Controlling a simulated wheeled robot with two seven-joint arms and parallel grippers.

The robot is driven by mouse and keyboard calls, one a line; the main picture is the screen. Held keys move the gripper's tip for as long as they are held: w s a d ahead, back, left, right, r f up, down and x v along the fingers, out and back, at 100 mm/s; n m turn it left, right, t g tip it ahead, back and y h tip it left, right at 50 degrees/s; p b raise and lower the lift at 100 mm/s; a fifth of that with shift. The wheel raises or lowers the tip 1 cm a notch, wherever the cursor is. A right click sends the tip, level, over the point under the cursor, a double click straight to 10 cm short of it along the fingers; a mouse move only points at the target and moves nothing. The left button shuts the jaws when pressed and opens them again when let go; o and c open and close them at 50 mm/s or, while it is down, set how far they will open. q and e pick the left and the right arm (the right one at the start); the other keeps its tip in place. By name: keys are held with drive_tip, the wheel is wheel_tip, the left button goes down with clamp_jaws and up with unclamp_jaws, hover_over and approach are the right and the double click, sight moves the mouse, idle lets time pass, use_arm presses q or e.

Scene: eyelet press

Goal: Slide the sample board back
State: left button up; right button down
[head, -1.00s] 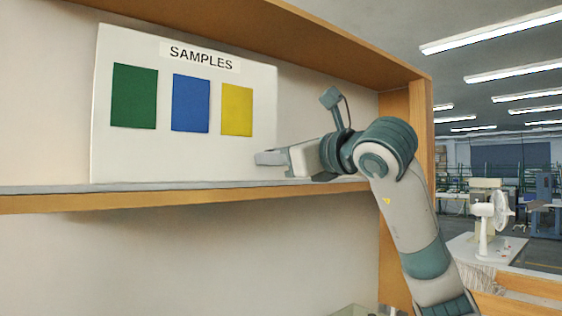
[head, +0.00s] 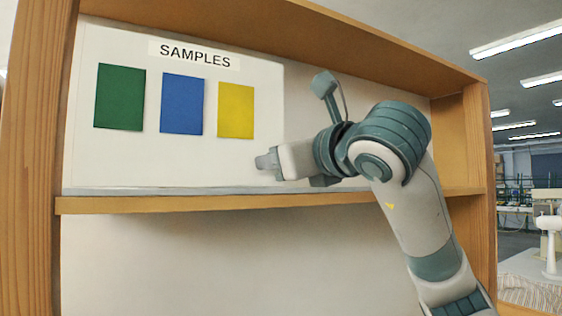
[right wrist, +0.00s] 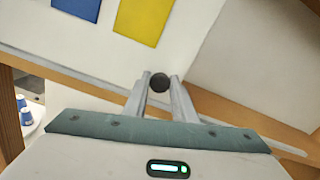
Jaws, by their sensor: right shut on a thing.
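The white sample board (head: 220,165) stands upright on the shelf, labelled SAMPLES, with a green (head: 120,97), a blue (head: 182,103) and a yellow swatch (head: 236,110). Its left edge is close to or against the left post; I cannot tell whether they touch. My right gripper (head: 264,160) is at the board's lower right. In the right wrist view, its two fingers (right wrist: 160,85) are shut on a dark round knob (right wrist: 160,83) in front of the board (right wrist: 105,60). My left gripper is not in view.
The wooden shelf (head: 160,204) runs below the board between the left post (head: 35,150) and right post (head: 478,140). To the right of the board the shelf space is free. Blue cups (right wrist: 24,115) show at the left in the right wrist view.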

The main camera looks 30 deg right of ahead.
drive_tip(key=c, duration=1.6)
unclamp_jaws()
drive_tip(key=shift+a, duration=0.15)
drive_tip(key=shift+o, duration=0.7)
drive_tip(key=shift+a, duration=0.15)
use_arm(q)
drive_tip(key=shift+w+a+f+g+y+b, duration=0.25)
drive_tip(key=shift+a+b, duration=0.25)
drive_tip(key=shift+b, duration=0.4)
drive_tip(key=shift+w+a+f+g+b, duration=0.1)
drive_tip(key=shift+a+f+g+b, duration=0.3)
drive_tip(key=shift+b, duration=0.5)
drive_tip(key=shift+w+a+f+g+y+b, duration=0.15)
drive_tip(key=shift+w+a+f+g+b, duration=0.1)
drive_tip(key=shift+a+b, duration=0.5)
use_arm(e)
drive_tip(key=s+d, duration=0.1)
drive_tip(key=s, duration=1.6)
drive_tip(key=shift+s+d, duration=0.15)
drive_tip(key=shift+s, duration=0.05)
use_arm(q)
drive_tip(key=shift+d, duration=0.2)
